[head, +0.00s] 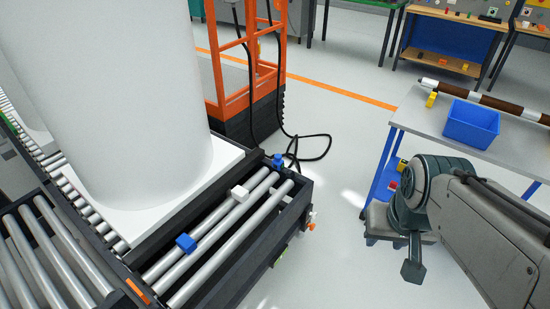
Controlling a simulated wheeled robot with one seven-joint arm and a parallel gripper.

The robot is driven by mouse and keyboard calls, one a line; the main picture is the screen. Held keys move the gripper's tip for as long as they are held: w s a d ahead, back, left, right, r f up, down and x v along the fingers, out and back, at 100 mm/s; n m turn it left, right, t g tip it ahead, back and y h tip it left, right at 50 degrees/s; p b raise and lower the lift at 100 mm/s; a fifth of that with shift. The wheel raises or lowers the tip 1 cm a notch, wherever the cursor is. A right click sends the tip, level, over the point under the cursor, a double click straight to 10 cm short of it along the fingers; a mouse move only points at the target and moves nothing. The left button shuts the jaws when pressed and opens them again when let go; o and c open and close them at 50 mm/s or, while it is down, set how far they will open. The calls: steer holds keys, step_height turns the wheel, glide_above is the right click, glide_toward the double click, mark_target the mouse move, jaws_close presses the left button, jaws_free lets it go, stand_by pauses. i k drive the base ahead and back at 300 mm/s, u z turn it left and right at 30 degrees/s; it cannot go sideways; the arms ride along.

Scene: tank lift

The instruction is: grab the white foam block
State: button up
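The small white foam block (240,193) rests on the grey rollers of the dark conveyor end section, near its middle. One blue block (186,243) sits on the rollers to its lower left, and another blue block (278,160) sits at the far upper end. My grey arm (500,240) comes in from the right, well apart from the conveyor and the white block. A dark piece (413,268) hangs below its joint. I cannot make out two fingertips, so the gripper's opening is unclear. Nothing covers the white block.
A large white cylinder (110,90) stands on a white slab on the conveyor at left. An orange frame (215,70) with black cables stands behind. A table with a blue bin (472,124) is at right. Clear floor lies between the conveyor and my arm.

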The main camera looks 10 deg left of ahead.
mark_target(239, 194)
steer(key=z, duration=0.05)
steer(key=i, duration=0.65)
steer(key=u, duration=0.85)
steer(key=i, duration=0.55)
steer(key=u, duration=0.55)
